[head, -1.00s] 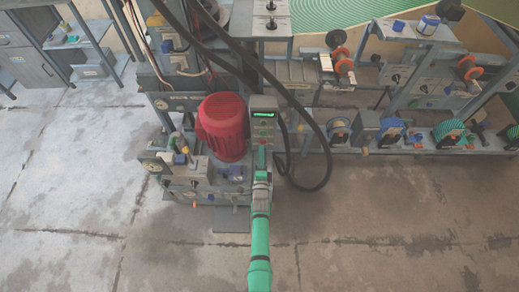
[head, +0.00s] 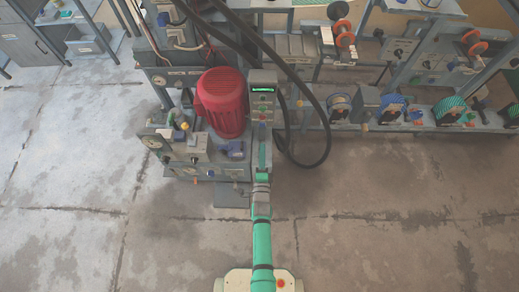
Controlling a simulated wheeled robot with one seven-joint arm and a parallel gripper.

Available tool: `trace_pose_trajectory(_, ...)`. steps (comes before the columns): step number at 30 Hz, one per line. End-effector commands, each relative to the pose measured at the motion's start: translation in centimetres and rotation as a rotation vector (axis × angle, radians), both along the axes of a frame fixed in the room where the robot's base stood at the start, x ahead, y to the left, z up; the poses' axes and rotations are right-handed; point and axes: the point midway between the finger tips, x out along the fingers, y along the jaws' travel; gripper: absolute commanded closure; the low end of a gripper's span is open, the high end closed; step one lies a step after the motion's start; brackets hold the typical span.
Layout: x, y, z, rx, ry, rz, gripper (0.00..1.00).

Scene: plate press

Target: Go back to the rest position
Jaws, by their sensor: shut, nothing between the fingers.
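My gripper (head: 262,152) is at the end of my green arm, which reaches straight up from the bottom centre of the head view. It points at the press machine, just below the grey control box (head: 263,78) in the picture. The box has a lit green display and several coloured buttons. The gripper is shut and holds nothing. It looks small and narrow from here. I cannot tell whether its tip touches the machine.
A red motor (head: 221,102) stands just left of the control box. A thick black hose (head: 318,125) loops down on the right. A bench with reels (head: 452,112) runs along the back right. The concrete floor (head: 390,215) is clear on both sides of my arm.

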Motion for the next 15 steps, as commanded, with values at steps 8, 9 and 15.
trace_pose_trajectory(8,0.02,0.57,-0.01,0.000,0.000,0.010,1.00)
trace_pose_trajectory(9,0.03,0.57,-0.01,0.000,0.000,0.010,1.00)
trace_pose_trajectory(15,0.02,0.54,-0.01,0.000,0.000,0.009,1.00)
